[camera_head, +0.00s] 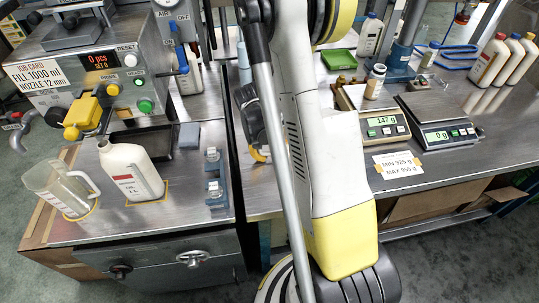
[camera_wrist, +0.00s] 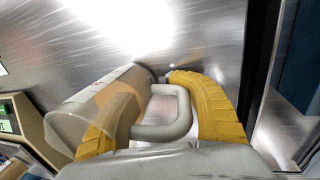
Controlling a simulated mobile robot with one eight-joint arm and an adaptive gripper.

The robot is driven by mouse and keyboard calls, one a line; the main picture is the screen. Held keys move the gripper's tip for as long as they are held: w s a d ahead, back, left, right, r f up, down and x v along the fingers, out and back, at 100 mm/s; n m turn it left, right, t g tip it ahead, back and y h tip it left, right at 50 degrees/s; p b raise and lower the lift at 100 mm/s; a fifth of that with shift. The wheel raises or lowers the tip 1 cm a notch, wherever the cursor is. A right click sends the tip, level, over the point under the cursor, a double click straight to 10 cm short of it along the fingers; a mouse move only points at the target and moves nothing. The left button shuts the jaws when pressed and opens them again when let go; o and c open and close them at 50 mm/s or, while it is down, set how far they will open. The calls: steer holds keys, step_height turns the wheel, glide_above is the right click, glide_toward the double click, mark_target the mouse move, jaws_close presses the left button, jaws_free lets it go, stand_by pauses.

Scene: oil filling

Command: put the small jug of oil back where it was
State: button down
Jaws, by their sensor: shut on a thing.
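My gripper (camera_wrist: 152,86) has its two yellow fingers closed around a pale jug (camera_wrist: 85,112) in the wrist view. The jug's looped handle (camera_wrist: 165,128) lies between the fingers. The jug's body leans to the left and looks tilted in this view, with an orange tint partly behind the left finger. Its base and contents are not clear.
On the left bench stand a clear measuring jug (camera_head: 62,188) and a white oil bottle (camera_head: 130,172), both by yellow outlines. A scale (camera_head: 385,127) reads 147 g with a small bottle (camera_head: 375,82) on it; another scale (camera_head: 440,132) reads 0 g. A dark gap separates the benches.

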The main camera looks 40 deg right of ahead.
steer(key=shift+f, duration=0.3)
steer(key=c, duration=1.1)
jaws_free()
steer(key=shift+r, duration=0.1)
steer(key=v, duration=0.8)
